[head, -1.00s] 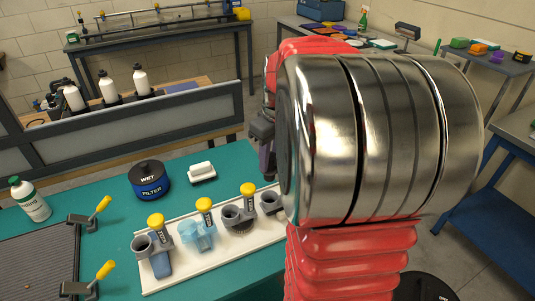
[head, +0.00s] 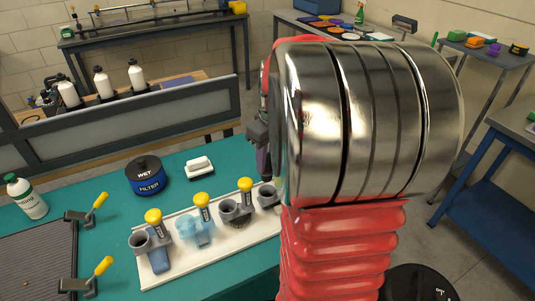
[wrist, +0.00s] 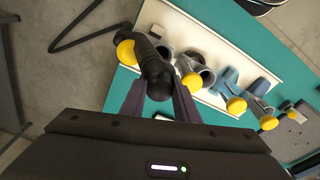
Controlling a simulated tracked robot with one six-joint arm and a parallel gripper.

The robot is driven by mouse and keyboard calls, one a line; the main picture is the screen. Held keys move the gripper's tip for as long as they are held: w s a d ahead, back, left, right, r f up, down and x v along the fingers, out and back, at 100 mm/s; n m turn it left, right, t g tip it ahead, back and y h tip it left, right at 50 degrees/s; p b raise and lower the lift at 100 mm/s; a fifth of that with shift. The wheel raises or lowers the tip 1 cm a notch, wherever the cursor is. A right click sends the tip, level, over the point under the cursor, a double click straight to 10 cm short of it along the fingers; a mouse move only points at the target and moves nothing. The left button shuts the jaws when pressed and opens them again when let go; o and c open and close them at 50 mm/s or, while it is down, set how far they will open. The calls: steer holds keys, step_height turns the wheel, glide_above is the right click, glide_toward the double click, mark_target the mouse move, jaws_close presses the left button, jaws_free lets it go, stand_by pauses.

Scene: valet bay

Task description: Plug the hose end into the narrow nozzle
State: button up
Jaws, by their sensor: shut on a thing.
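My gripper (wrist: 157,97) is shut on the black hose end (wrist: 154,70), which sticks out past the fingertips. In the head view, the gripper's side (head: 261,150) shows only partly behind my arm, and the hose end cannot be made out. Several nozzles stand in a row on a white board: a blue one (head: 158,262), a pale clear blue one (head: 192,232), a grey one with bristles (head: 236,214), and a grey one (head: 266,196) partly covered by my arm. I cannot tell which is the narrow nozzle. In the wrist view, the hose end overlaps the board's near end.
The white board (head: 215,247) lies on a teal bench. Each nozzle has a yellow-topped clip (head: 202,199). A blue filter (head: 147,176), a white brush (head: 199,167) and a green-and-white bottle (head: 27,196) stand behind and left. A grey panel runs behind the bench.

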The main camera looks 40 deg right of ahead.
mark_target(268, 180)
steer(key=shift+f, duration=2.1)
steer(key=shift+s+f, duration=0.1)
steer(key=shift+f, duration=2.1)
stand_by(0.7)
steer(key=o, duration=1.5)
steer(key=shift+r, duration=0.1)
steer(key=shift+r, duration=4.4)
